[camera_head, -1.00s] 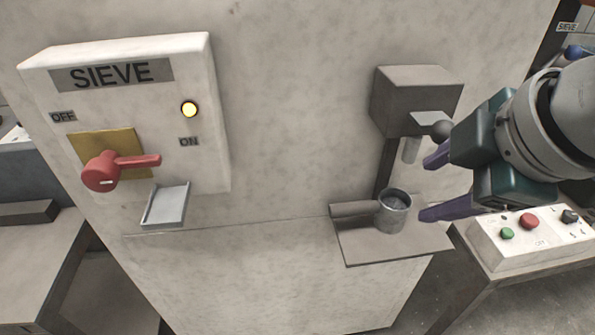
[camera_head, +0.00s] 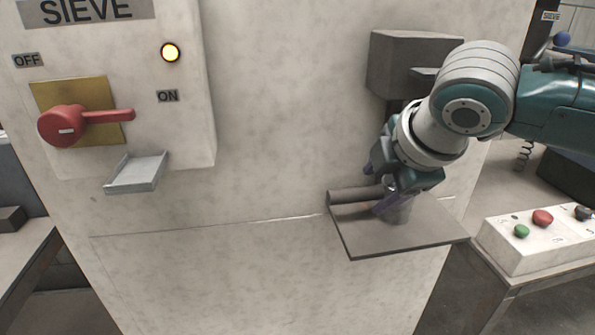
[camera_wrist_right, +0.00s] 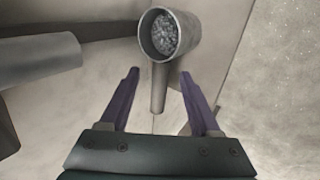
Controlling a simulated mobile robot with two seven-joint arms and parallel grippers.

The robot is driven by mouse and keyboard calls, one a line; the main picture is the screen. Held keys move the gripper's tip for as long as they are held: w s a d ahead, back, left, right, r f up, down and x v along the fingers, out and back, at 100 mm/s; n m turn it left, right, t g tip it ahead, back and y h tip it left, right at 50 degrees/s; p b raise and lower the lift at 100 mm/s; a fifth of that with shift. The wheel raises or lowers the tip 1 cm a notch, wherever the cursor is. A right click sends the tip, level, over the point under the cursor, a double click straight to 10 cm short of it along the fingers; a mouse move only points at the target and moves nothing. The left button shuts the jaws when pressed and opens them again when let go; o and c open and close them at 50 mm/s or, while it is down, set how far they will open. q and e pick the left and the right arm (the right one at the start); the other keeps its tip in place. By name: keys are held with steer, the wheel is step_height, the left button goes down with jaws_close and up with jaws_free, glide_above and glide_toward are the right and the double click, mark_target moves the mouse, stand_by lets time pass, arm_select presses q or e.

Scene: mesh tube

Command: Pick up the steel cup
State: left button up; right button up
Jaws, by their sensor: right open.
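The steel cup stands on a small grey shelf (camera_head: 370,240) on the machine's front. Its handle (camera_head: 355,196) points left in the head view, and the body (camera_head: 403,212) is mostly hidden by my right gripper (camera_head: 376,188). In the right wrist view the cup (camera_wrist_right: 170,38) is upright-looking with grey grainy stuff inside, and its handle runs down between the two purple fingers of the gripper (camera_wrist_right: 160,75). The fingers are apart, one on each side of the handle, and do not appear to touch it. My left gripper is out of view.
A grey block (camera_head: 405,62) juts from the machine above the shelf. A SIEVE panel with a red lever (camera_head: 75,122) and a small metal tray (camera_head: 138,172) are at left. A button box (camera_head: 535,240) stands at right.

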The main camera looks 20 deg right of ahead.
mark_target(373, 190)
steer(key=x, duration=0.3)
steer(key=shift+f+b, duration=0.15)
steer(key=shift+b, duration=0.2)
jaws_close()
stand_by(1.1)
